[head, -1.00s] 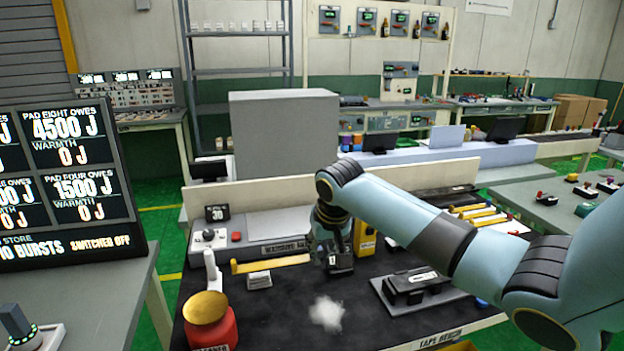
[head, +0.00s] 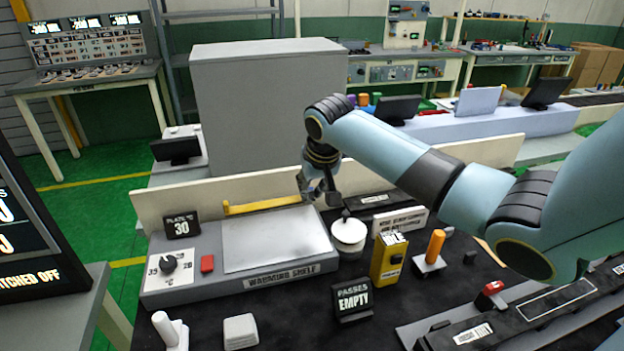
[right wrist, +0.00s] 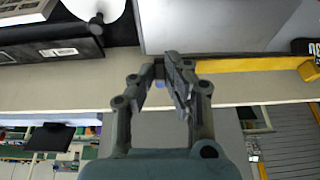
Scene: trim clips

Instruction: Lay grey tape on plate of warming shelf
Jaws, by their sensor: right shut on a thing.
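The warming shelf (head: 222,285) is a grey box with a pale flat plate (head: 275,240) on top; the plate also shows in the right wrist view (right wrist: 225,25). My right gripper (head: 322,192) is beyond the plate's right rear corner. It is shut on the right end of a yellow strip (head: 262,205), which reaches left along the plate's rear edge; I cannot tell its height above the plate. In the right wrist view the strip (right wrist: 250,65) runs right from the fingers (right wrist: 172,75). No grey tape can be made out clearly. My left gripper is out of view.
A display reading 30 (head: 181,226), a knob and a red button (head: 207,263) sit on the shelf's left. A pale board (head: 180,200) rises behind.

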